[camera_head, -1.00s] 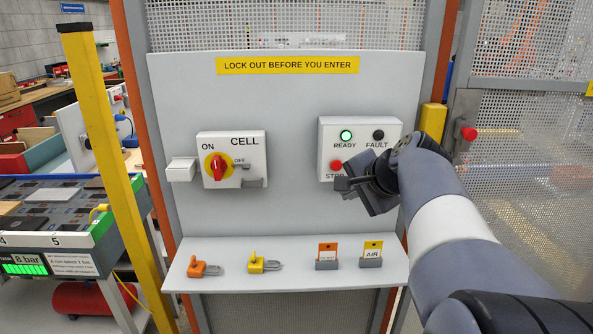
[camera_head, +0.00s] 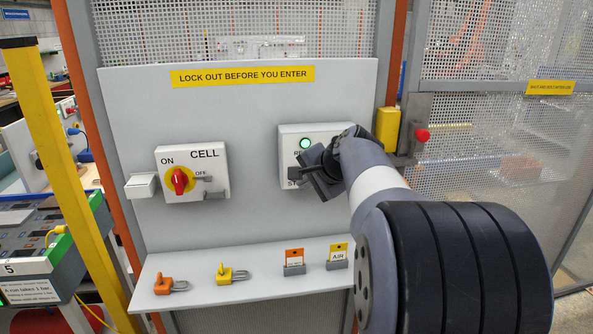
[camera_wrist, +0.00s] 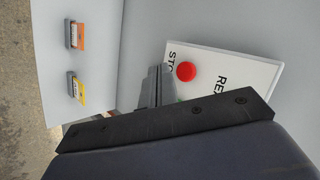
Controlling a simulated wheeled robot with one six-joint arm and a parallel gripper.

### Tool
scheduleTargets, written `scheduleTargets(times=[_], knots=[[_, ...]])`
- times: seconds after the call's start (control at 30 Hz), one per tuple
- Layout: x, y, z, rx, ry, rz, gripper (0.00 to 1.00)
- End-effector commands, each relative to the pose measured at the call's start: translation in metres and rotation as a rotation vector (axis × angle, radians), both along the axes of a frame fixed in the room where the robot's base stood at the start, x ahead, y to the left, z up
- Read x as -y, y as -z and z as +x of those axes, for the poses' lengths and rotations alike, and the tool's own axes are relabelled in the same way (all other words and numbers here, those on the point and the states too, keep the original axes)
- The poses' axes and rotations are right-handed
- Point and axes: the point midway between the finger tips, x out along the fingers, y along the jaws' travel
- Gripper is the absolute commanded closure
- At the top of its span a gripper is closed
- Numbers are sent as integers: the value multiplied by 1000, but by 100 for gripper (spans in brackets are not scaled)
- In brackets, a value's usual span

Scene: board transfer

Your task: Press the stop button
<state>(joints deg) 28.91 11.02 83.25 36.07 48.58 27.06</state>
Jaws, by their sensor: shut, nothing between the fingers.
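The red stop button (camera_wrist: 186,71) shows in the wrist view on the white control box (camera_wrist: 240,72), beside the printed STOP and READY labels. In the head view the control box (camera_head: 288,140) is on the grey panel with its green READY light (camera_head: 305,143) lit. There the stop button is hidden behind my gripper (camera_head: 296,174). My gripper is shut and empty, in front of the lower part of the box. In the wrist view the shut fingers (camera_wrist: 152,88) lie just left of the button, apart from it in the picture. Whether they touch the box cannot be told.
A CELL switch box (camera_head: 192,172) with a red rotary knob is on the panel's left. Below, a shelf (camera_head: 205,302) holds an orange padlock (camera_head: 170,284), a yellow padlock (camera_head: 230,274) and two tags. A yellow post (camera_head: 60,170) stands at left. A mesh fence (camera_head: 480,180) is at right.

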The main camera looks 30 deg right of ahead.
Motion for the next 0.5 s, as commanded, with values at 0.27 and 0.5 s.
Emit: scheduleTargets(times=[0.27,0.5], knots=[[5,-1,19,-1,-3,1,100],[5,0,20,0,-2,0,100]])
